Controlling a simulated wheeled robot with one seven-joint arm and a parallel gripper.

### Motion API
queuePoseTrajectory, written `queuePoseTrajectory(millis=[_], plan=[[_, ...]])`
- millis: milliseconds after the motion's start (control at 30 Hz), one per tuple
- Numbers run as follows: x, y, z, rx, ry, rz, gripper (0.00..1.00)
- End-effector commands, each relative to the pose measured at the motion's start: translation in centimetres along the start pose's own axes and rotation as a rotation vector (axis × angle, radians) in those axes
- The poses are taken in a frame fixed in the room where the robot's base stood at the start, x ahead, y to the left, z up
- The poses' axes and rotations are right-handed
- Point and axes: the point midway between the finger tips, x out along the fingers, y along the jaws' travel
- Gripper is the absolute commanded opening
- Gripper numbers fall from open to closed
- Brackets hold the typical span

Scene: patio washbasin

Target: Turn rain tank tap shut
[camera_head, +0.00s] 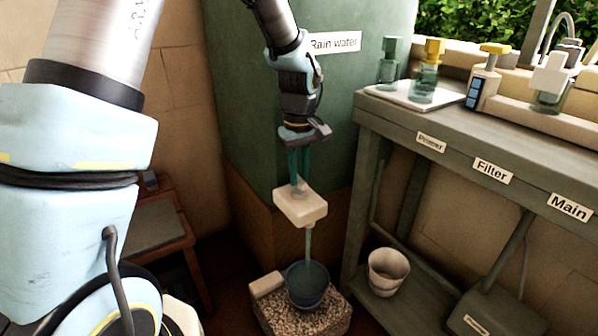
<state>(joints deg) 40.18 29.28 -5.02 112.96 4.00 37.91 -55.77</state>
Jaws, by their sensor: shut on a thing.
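The green rain tank (245,110) stands at the back centre, with a "Rain water" label (336,43) on its front. A cream block-shaped tap (301,207) sticks out low on the tank. A thin stream (308,243) runs from under it into a dark bucket (306,290). My gripper (298,180) points down from above, its greenish fingers shut on the tap's handle on top of the block. The handle is mostly hidden between the fingers, so its angle cannot be told.
A grey bench (400,115) with bottles and pumps on top stands close on the right, labelled "Primer", "Filter" and "Main". A pale pot (388,270) is on its lower shelf. A gravel tray (335,318) holds the bucket. A small wooden table (150,225) stands left.

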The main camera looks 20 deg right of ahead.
Motion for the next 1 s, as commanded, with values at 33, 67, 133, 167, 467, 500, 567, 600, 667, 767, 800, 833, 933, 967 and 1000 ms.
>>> queuePoseTrajectory(millis=[33,67,133,167,467,500,567,600,667,767,800,833,933,967,1000], plan=[[-0.27,-0.07,-0.04,0.02,0.0,-0.002,0.0],[-0.3,-0.07,-0.05,0.036,0.0,-0.001,0.0],[-0.36,-0.08,-0.06,0.08,-0.001,-0.002,0.0],[-0.37,-0.08,-0.05,0.101,-0.001,-0.003,0.0],[-0.5,-0.08,-0.1,0.369,-0.001,-0.002,0.0],[-0.48,-0.09,-0.1,0.407,-0.001,-0.002,0.0],[-0.45,-0.07,-0.1,0.464,-0.001,-0.001,0.0],[-0.47,-0.06,-0.1,0.502,-0.001,-0.001,0.0],[-0.46,-0.07,-0.09,0.559,-0.001,-0.001,0.0],[-0.43,-0.06,-0.11,0.655,0.0,-0.001,0.0],[-0.44,-0.06,-0.1,0.693,-0.001,-0.001,0.0],[-0.44,-0.06,-0.1,0.721,-0.001,-0.001,0.0],[-0.41,-0.04,-0.11,0.816,0.0,0.0,0.0],[-0.42,-0.03,-0.1,0.845,0.0,0.0,0.0],[-0.42,-0.03,-0.1,0.883,0.0,0.0,0.0]])
